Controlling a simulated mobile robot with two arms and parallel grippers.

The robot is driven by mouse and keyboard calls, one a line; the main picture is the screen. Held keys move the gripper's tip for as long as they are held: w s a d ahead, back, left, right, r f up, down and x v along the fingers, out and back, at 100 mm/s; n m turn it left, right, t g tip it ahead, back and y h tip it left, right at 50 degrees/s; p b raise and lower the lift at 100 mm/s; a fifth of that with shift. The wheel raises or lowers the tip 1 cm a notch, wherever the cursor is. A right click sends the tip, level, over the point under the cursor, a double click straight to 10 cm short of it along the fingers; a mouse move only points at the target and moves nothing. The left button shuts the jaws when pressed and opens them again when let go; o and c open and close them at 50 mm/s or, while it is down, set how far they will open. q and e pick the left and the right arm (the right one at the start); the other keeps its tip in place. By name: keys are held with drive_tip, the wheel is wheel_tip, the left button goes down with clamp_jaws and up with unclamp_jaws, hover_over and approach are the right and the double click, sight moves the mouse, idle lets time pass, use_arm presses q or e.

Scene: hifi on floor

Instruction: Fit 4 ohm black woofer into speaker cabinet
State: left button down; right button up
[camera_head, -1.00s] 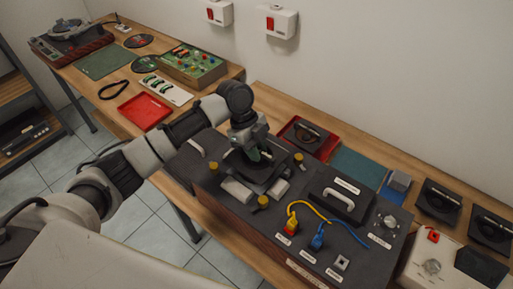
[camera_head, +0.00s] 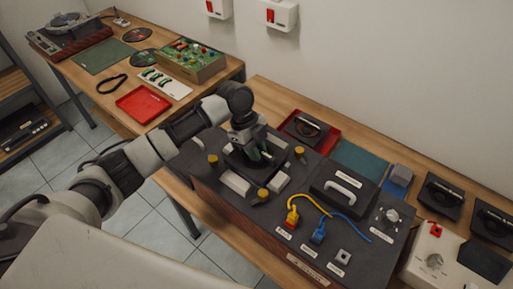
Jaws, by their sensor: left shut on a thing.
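My left gripper (camera_head: 256,152) points down over the left part of the dark speaker cabinet (camera_head: 222,205), which lies flat on the nearer bench. It is shut on a black woofer (camera_head: 238,163), whose dark edge shows around the fingers. The gripper hides most of the woofer and the opening beneath it, so I cannot tell how deep it sits. Brass knobs (camera_head: 263,194) and pale blocks (camera_head: 236,183) stand around that spot. My right gripper is not in view.
A handled black panel (camera_head: 343,193) and yellow and blue leads (camera_head: 315,207) occupy the cabinet's right half. Behind it are a red tray (camera_head: 329,149) holding a driver and a grey-blue block (camera_head: 399,180). More black drivers (camera_head: 441,194) stand at right. The far bench holds a turntable (camera_head: 70,33).

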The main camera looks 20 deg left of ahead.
use_arm(q)
drive_tip(key=shift+f+b, duration=0.45)
drive_tip(key=shift+f, duration=0.4)
drive_tip(key=c, duration=1)
unclamp_jaws()
drive_tip(key=shift+f, duration=0.15)
drive_tip(key=b+v, duration=0.2)
drive_tip(key=v, duration=0.9)
drive_tip(key=shift+d, duration=0.1)
